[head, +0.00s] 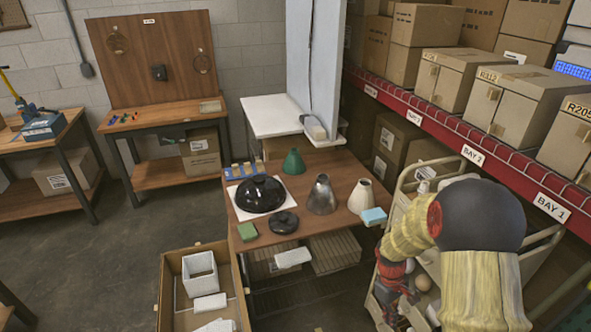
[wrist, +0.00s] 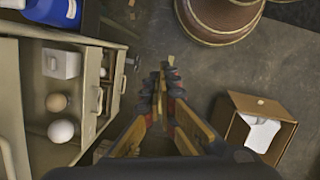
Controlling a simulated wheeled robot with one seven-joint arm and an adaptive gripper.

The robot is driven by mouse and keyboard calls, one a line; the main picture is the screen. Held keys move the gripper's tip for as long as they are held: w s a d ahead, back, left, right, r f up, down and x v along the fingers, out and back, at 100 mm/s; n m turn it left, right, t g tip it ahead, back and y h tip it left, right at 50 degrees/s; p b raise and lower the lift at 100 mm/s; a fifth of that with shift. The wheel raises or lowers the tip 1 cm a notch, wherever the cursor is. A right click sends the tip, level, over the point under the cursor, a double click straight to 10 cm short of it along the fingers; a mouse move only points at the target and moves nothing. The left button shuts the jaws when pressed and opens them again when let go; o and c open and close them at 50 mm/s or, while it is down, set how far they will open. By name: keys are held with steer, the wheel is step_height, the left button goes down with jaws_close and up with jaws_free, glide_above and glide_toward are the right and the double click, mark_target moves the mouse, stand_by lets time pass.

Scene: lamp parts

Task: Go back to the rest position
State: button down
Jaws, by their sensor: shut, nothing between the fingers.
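My gripper (wrist: 165,92) shows in the wrist view with its fingers together and nothing between them. It points down over the grey floor, between a drawer cart and an open cardboard box. The lamp parts stand on the wooden table (head: 333,162): a black dome shade (head: 261,193), a smaller black piece (head: 284,222), a green cone (head: 293,162), a grey metal cone (head: 322,195) and a cream cone (head: 361,195).
The cart (wrist: 92,60) has open drawers holding round pieces. The cardboard box (wrist: 257,128) holds white material. A brown round object (wrist: 222,15) is at the wrist view's top. An open carton (head: 170,290) stands at the table's front left. Shelving (head: 470,143) with boxes lines the right.

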steer(key=s+a+r+m+t, duration=0.2)
steer(key=s+r, duration=0.4)
steer(key=r, duration=0.5)
steer(key=s+a+r+m+t+y, duration=0.1)
steer(key=s+a+r, duration=0.4)
steer(key=r, duration=0.7)
steer(key=s+a+r+m+t, duration=0.3)
steer(key=s+r+t, duration=0.2)
steer(key=s+r, duration=0.3)
step_height(320, 180, up, 3)
steer(key=shift+a+r+y, duration=0.2)
steer(key=shift+y, duration=0.2)
steer(key=shift+d, duration=0.1)
